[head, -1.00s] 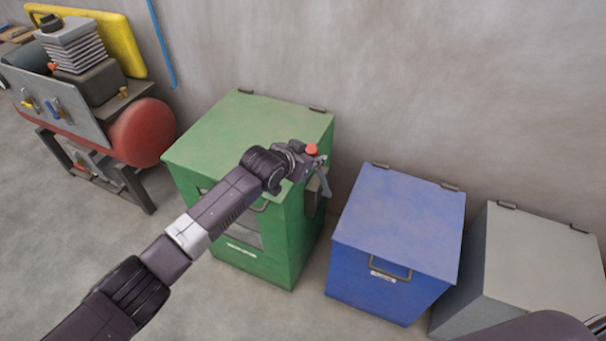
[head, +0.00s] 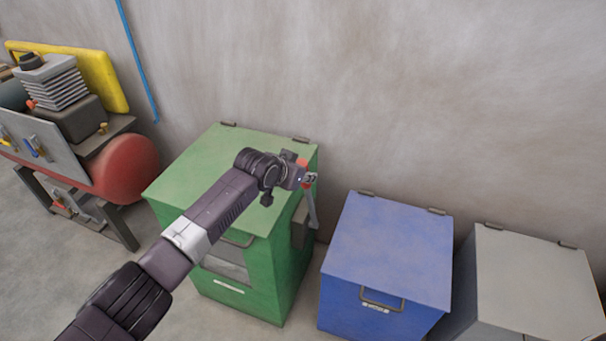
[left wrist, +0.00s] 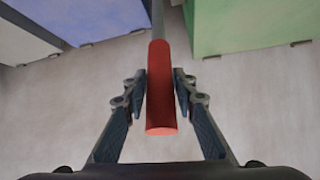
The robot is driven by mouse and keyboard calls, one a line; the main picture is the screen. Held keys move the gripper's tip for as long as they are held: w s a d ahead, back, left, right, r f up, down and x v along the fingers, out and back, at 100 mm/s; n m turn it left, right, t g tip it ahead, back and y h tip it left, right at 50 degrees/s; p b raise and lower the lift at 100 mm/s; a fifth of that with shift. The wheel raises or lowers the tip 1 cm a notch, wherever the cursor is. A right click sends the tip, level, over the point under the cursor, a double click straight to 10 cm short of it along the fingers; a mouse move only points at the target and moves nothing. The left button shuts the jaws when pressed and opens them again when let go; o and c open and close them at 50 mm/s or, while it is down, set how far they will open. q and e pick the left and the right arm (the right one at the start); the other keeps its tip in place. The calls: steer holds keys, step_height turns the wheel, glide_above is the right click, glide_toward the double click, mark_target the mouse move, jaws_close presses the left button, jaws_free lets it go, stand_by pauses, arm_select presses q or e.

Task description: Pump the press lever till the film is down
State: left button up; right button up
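The press lever is a grey rod (head: 312,208) with a red grip at its upper end (head: 302,162). It stands at the right side of the green cabinet (head: 265,285), rising from a grey bracket. My left gripper (head: 309,180) is at the red grip. In the left wrist view the red grip (left wrist: 161,100) lies between my left gripper's fingers (left wrist: 160,85), whose pads press close on both sides. The rod runs on beyond it. The cabinet's front has a grey window (head: 225,262), partly hidden by my left arm. I cannot make out the film. My right gripper is not in view.
A blue bin (head: 388,250) and a grey bin (head: 535,285) stand to the right of the cabinet. A red tank machine (head: 125,170) stands at the left. The wall (head: 420,90) is close behind them. A narrow gap separates the cabinet from the blue bin.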

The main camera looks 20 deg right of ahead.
arm_select(q)
steer(key=shift+o, duration=1.4)
steer(key=v, duration=1.2)
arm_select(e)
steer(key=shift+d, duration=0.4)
arm_select(q)
steer(key=shift+d, duration=0.1)
